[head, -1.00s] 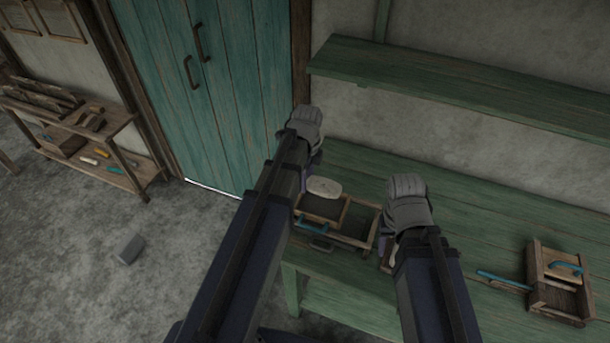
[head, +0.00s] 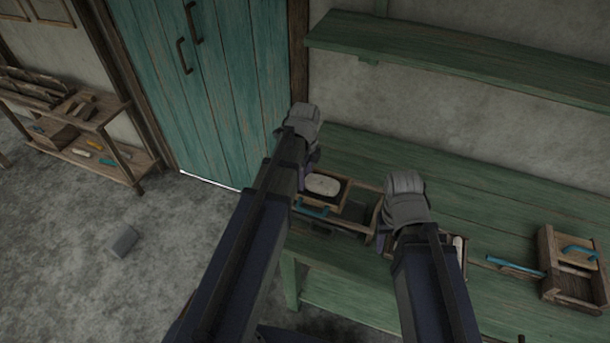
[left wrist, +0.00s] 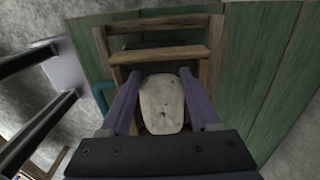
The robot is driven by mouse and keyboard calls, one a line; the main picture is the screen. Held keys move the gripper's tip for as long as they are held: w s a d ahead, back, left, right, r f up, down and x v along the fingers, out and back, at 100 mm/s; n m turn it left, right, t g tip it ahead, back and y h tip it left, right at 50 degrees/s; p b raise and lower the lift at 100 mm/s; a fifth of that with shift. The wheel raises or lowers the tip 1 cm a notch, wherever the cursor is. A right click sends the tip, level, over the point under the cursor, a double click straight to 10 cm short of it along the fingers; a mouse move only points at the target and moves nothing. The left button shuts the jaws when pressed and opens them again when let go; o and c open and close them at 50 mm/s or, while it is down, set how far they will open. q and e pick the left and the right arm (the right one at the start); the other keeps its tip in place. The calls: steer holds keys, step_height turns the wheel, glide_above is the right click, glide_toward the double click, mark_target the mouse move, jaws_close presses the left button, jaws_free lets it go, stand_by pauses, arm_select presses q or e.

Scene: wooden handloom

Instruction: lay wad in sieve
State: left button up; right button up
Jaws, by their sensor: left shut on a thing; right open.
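The pale oval wad (head: 322,184) shows within the outline of the sieve, a wooden frame (head: 327,206) with a dark bottom and a blue handle (head: 312,210). In the left wrist view the wad (left wrist: 162,103) lies between the two purple fingers of my left gripper (left wrist: 160,72), which is shut on it. The sieve frame (left wrist: 160,54) shows around and beyond it. I cannot tell whether the wad touches the sieve bottom. My right gripper (head: 382,243) is open and mostly hidden behind its own arm, right of the sieve.
The sieve is at a wooden tray (head: 366,222) on the green bench (head: 480,215). Another wooden box (head: 565,262) with a blue handle stands at the right. A wooden box with a pale piece (head: 458,248) is partly hidden by my right arm. A green shelf (head: 450,60) hangs above.

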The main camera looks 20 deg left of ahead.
stand_by(0.3)
arm_select(q)
steer(key=o, duration=1.4)
steer(key=shift+r, duration=0.15)
step_height(320, 180, up, 8)
steer(key=p, duration=0.8)
